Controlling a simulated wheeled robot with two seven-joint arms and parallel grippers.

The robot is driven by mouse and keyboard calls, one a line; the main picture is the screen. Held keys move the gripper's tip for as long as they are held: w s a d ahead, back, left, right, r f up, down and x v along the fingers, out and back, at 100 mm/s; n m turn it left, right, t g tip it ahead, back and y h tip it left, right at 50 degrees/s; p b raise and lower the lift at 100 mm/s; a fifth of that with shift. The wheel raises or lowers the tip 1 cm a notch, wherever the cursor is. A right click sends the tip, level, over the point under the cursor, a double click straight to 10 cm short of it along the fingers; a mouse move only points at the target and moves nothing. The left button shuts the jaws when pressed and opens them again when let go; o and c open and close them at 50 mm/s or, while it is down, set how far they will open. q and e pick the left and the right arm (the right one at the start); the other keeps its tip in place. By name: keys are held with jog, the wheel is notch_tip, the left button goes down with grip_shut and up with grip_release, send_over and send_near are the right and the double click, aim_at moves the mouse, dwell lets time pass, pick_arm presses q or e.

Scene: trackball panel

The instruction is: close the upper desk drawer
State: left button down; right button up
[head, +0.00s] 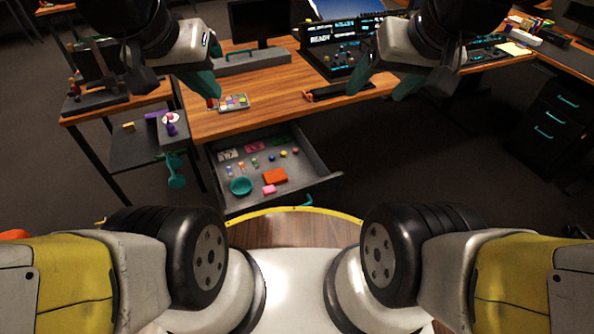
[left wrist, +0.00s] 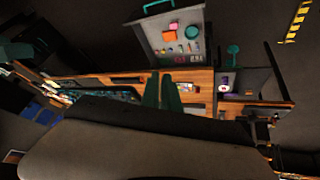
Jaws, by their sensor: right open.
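The desk drawer (head: 308,168) is pulled out from under the wooden desk (head: 275,98), with small items inside. Its teal handle (head: 306,201) shows at the drawer's front; in the left wrist view, the open drawer (left wrist: 203,22) and handle (left wrist: 158,6) are at the top. Any drawer below is hidden. My left gripper (head: 207,92) is above the desk's left part, behind the drawer and apart from it. Its teal fingers (left wrist: 162,104) look closed together with nothing between them. My right gripper (head: 381,89) is open and empty above the desk, right of the drawer.
The drawer holds a teal bowl (head: 240,186), an orange block (head: 275,176), a pink block (head: 269,190) and several small pieces. A side table (head: 115,101) stands left. Floor right of the drawer is clear.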

pick_arm(q)
jog(key=w+d+f+m+g+y, duration=0.1)
jog(key=w+d+f+m+g, duration=0.2)
jog(key=w+f+m, duration=0.35)
jog(key=m+g, duration=0.6)
jog(key=m, duration=1.7)
send_over(305, 185)
jog(key=s, duration=0.2)
notch_tip(305, 185, down, 28)
jog(key=shift+m, duration=0.35)
jog(key=x, duration=0.3)
jog(key=w+x, duration=0.1)
jog(key=x, duration=0.6)
jog(key=shift+w+a+f, duration=0.3)
jog(key=shift+w+f, duration=0.05)
jog(key=shift+w+a, duration=0.25)
jog(key=shift+w, duration=0.3)
